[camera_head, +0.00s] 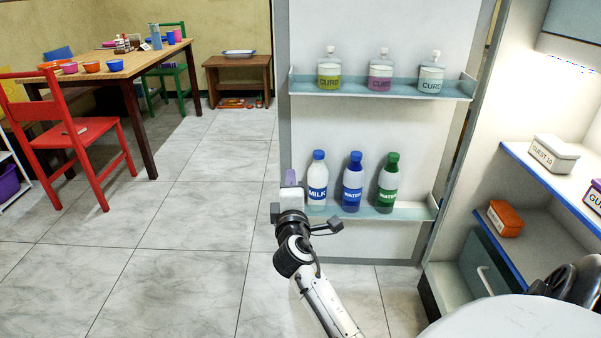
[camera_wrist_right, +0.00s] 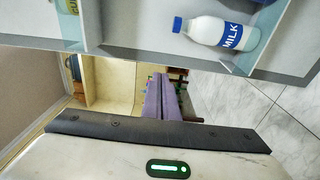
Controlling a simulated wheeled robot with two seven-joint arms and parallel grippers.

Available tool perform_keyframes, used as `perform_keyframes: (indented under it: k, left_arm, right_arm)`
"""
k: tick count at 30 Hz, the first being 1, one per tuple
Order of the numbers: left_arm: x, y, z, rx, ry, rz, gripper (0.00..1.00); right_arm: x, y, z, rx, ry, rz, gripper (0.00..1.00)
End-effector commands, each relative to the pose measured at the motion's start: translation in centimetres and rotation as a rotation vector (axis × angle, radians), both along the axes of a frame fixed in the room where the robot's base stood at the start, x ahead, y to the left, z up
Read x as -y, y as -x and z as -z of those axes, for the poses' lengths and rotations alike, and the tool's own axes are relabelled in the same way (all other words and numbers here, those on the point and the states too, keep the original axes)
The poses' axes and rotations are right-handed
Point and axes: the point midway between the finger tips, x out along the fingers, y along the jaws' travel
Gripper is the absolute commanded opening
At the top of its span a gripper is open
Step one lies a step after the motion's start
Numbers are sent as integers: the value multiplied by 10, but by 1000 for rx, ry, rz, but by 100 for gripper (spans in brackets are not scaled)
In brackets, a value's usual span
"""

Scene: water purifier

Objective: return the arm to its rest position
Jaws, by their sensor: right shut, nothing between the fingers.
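My right gripper (camera_head: 291,176) is in front of the open door panel, at the left end of its lower shelf, beside the milk bottle (camera_head: 317,178). Its purple fingers are shut and empty; they also show in the right wrist view (camera_wrist_right: 160,96). The white milk bottle with a blue cap stands upright on the lower shelf and also appears in the right wrist view (camera_wrist_right: 216,32). The gripper looks apart from it. My left gripper is not in view.
A blue-capped water bottle (camera_head: 352,182) and a green-capped one (camera_head: 388,183) share the lower shelf (camera_head: 408,213). Several small bottles stand on the upper shelf (camera_head: 305,85). Shelves with boxes are at right. A table (camera_head: 136,65) and red chair (camera_head: 88,143) are far left; the tiled floor between is clear.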

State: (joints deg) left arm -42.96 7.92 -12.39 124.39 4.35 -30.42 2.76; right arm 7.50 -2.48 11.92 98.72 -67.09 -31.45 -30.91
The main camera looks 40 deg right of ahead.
Motion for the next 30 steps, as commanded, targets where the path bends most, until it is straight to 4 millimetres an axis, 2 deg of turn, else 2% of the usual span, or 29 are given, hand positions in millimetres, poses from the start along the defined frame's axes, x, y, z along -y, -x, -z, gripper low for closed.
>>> perform_keyframes:
  k: [3, 12, 14, 17, 20, 24, 27, 30]
  left_arm:
    - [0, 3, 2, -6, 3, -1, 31]
    - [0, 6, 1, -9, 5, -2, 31]
    - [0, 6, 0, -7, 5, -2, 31]
    - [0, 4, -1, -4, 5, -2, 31]
    - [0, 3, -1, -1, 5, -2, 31]
    - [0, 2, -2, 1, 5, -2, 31]
    - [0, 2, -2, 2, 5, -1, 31]
    - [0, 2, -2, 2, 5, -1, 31]
  right_arm:
    - [-9, 2, 1, -1, -1, -3, 0]
    - [-13, 4, 1, 0, -3, -4, 0]
    - [-16, 6, 7, 1, -25, -16, 0]
    - [-33, 18, 34, 8, -131, -71, 0]
    - [-67, 42, 79, 14, -340, -160, 0]
    - [-134, 95, 143, -5, -730, -259, 0]
    - [-181, 137, 174, -38, -999, -282, 0]
    - [-220, 177, 194, -75, -1228, -273, 0]
